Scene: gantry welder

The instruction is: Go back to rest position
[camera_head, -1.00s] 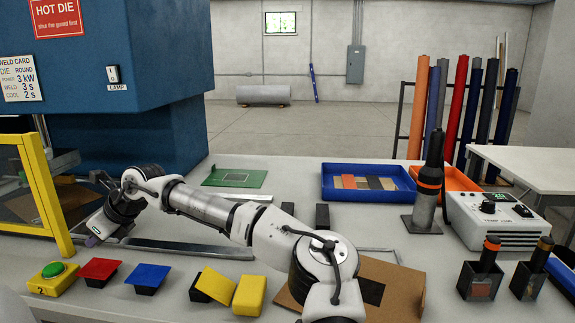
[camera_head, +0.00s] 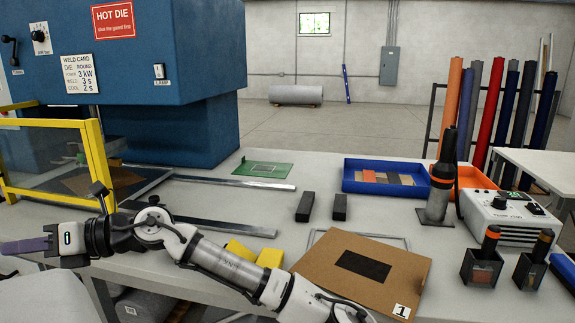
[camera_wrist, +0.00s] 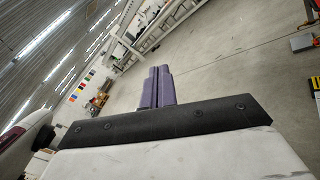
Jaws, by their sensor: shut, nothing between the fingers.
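My gripper (camera_head: 24,246) is at the far left of the head view, off the front left of the bench and pointing left. Its purple fingers are together with nothing between them. In the wrist view the closed purple fingers (camera_wrist: 156,88) point out over open grey floor. My white and black arm stretches across the lower left of the head view, in front of the bench edge.
The blue welder (camera_head: 150,60) with its yellow guard frame (camera_head: 97,165) stands behind my arm. The bench holds a brown board (camera_head: 400,272) marked 1, yellow blocks (camera_head: 270,257), a blue tray (camera_head: 352,178) and a grey control box (camera_head: 500,215).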

